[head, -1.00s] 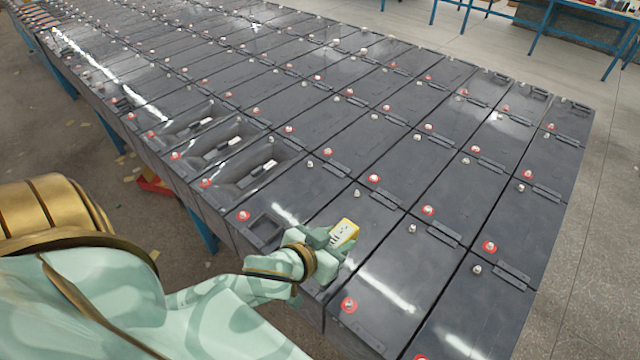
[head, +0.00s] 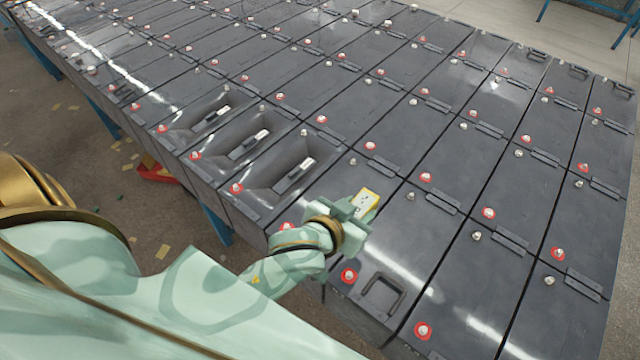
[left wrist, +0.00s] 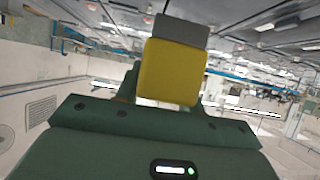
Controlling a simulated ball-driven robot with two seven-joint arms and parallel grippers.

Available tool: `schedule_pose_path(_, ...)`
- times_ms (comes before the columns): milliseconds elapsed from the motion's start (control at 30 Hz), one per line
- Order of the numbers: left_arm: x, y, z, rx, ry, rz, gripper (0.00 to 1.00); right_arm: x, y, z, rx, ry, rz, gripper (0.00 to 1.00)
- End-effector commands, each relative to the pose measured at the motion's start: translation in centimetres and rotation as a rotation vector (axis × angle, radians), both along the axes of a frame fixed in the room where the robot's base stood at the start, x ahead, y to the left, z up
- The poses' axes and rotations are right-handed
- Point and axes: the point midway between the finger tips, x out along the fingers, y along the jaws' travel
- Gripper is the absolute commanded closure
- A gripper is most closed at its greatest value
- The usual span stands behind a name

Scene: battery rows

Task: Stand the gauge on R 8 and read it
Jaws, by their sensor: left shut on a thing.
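The gauge (head: 366,202) is a small yellow block with a pale face. My left gripper (head: 352,210) is shut on it and holds it over the near edge of the battery rows (head: 420,240). In the left wrist view the gauge (left wrist: 172,72) shows as a yellow body with a grey end, between the fingers (left wrist: 170,100). Whether the gauge touches a battery top, I cannot tell. I cannot read any row label or which battery is R 8. My right gripper is not in view.
Several batteries have red-ringed terminals (head: 348,276) and raised handles. Three open recesses (head: 290,170) with pale bars lie left of the gripper. A red object (head: 158,172) lies on the floor at left. Blue stands (head: 215,225) carry the rows.

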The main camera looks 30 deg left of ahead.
Motion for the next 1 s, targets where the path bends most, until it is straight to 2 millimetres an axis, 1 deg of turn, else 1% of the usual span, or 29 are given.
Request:
schedule_pose_path(33,0.1,0.1,-0.1,0.001,-0.001,-0.009,0.95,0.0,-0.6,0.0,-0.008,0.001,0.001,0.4)
schedule_pose_path(133,1.0,0.9,-0.6,0.005,-0.003,-0.021,0.95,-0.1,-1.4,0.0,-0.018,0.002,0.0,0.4)
schedule_pose_path(267,3.5,3.1,-2.0,0.009,-0.003,-0.021,0.95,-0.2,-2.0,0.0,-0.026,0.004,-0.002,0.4)
schedule_pose_path(433,7.4,6.4,-4.3,0.008,-0.003,-0.019,0.95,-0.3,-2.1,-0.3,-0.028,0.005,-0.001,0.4)
schedule_pose_path(500,8.2,7.2,-6.4,0.004,0.0,-0.019,0.95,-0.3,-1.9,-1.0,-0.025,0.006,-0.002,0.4)
schedule_pose_path(600,9.3,8.1,-8.1,0.003,0.0,-0.02,0.95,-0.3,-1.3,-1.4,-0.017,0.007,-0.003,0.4)
schedule_pose_path(700,10.0,8.6,-9.1,0.001,0.0,-0.02,0.95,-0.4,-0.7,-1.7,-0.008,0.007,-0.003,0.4)
schedule_pose_path(833,10.6,9.1,-10.0,0.001,0.0,-0.02,0.95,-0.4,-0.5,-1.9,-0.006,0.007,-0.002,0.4)
schedule_pose_path(867,10.8,9.4,-10.4,0.002,0.0,-0.019,0.95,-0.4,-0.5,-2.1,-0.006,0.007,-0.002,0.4)
schedule_pose_path(900,10.7,9.2,-11.2,0.002,0.001,-0.02,0.95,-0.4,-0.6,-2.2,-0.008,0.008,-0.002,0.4)
schedule_pose_path(1000,10.6,9.1,-12.7,0.001,0.001,-0.021,0.95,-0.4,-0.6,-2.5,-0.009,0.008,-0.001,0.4)
